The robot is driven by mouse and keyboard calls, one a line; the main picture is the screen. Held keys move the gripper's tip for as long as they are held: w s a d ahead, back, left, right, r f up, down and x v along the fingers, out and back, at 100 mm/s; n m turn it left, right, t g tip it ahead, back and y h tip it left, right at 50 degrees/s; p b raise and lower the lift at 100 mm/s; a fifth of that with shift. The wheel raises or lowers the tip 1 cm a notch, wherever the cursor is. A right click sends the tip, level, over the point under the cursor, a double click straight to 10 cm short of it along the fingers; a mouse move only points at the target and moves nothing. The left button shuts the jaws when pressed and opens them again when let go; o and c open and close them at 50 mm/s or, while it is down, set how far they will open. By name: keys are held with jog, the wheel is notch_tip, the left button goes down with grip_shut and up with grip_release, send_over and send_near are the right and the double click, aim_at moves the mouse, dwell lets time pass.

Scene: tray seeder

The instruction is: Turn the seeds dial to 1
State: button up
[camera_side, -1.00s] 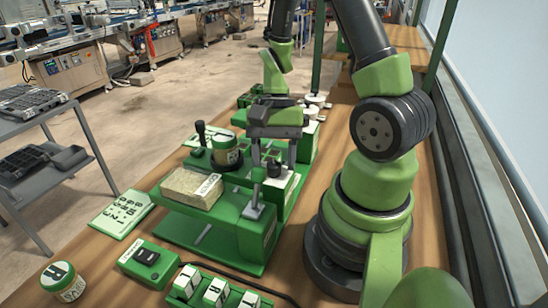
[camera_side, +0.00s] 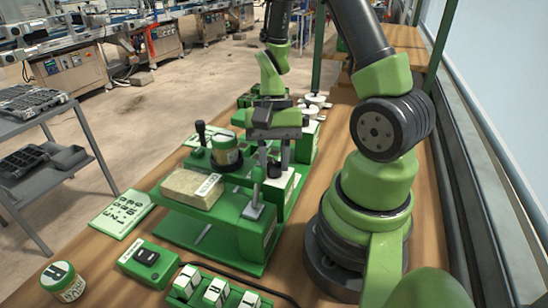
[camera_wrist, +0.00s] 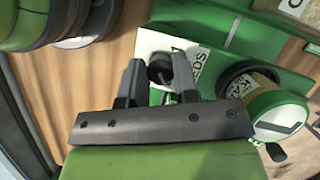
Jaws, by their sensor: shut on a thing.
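The seeds dial has a black knob (camera_wrist: 160,70) on a white plate marked "SEEDS" (camera_wrist: 200,62); both show in the wrist view. My gripper (camera_wrist: 158,78) has one finger on each side of the knob and is shut on it. In the side view my gripper (camera_side: 272,165) points down at the dial's black knob (camera_side: 274,169), on the green machine. The dial's numbers and pointer are too small or hidden to read.
A jar with a green lid (camera_side: 226,150) stands on the machine close to the dial, left of my gripper. A tan labelled block (camera_side: 190,188) lies nearer the camera. A green number card (camera_side: 122,214), a switch box (camera_side: 148,262) and another jar (camera_side: 63,280) are on the bench.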

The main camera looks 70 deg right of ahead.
jog(key=n+g+h, duration=0.1)
jog(key=n, duration=0.3)
jog(key=n+g+h, duration=0.1)
jog(key=n, duration=0.3)
jog(key=shift+w+a+n, duration=0.1)
jog(key=shift+n, duration=0.2)
jog(key=n+h, duration=0.2)
jog(key=n, duration=0.2)
jog(key=shift+n+g, duration=0.3)
jog(key=shift+g, duration=0.1)
jog(key=shift+a+n+h, duration=0.1)
jog(key=shift+n+h, duration=0.7)
jog(key=shift+n, duration=1)
jog(key=o, duration=0.9)
jog(key=shift+o, duration=0.2)
